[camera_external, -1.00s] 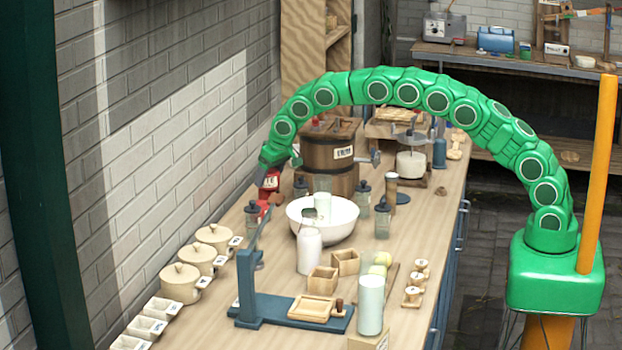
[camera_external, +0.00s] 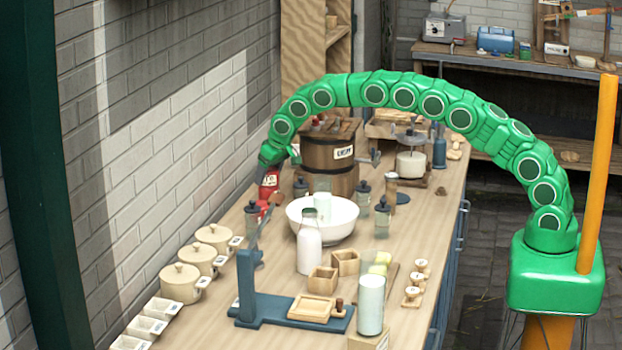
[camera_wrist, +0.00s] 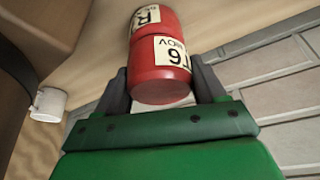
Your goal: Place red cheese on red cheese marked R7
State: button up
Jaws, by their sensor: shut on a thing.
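My gripper (camera_wrist: 163,76) is shut on a red round cheese (camera_wrist: 160,88) in the wrist view, one finger on each side. A white label on it reads what looks like T6 and NOV, upside down. A second red cheese (camera_wrist: 155,24) lies end to end with it, apparently touching, with a white label showing an R; its number is not readable. In the external view the gripper (camera_external: 272,160) is by the brick wall, left of the wooden churn. Red with a white label shows just below it (camera_external: 270,182); the fingers are too small to make out there.
The wooden churn (camera_external: 329,160) stands close right of the gripper. Dark-lidded jars, a white bowl (camera_external: 345,232) and a white bottle (camera_external: 309,250) stand in front. Lidded pots (camera_external: 179,284) line the wall side. A white cup (camera_wrist: 48,104) shows in the wrist view.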

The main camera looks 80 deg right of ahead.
aim_at(301, 179)
jog(key=shift+f, duration=0.1)
jog(key=o, duration=0.9)
jog(key=shift+s+a+r, duration=0.15)
jog(key=shift+s+r, duration=0.05)
jog(key=shift+r, duration=0.4)
jog(key=shift+s+a+r, duration=0.1)
jog(key=shift+s+a, duration=0.05)
jog(key=shift+s, duration=0.3)
jog(key=shift+s+a+r, duration=0.1)
jog(key=shift+s+a, duration=0.05)
jog(key=shift+s, duration=0.3)
jog(key=shift+s+a+f, duration=0.1)
jog(key=shift+s+a, duration=0.55)
jog(key=shift+s, duration=0.9)
jog(key=shift+s+a, duration=0.65)
jog(key=shift+s, duration=0.95)
jog(key=shift+s+a+f, duration=0.1)
jog(key=shift+s+a, duration=0.55)
jog(key=shift+s, duration=0.9)
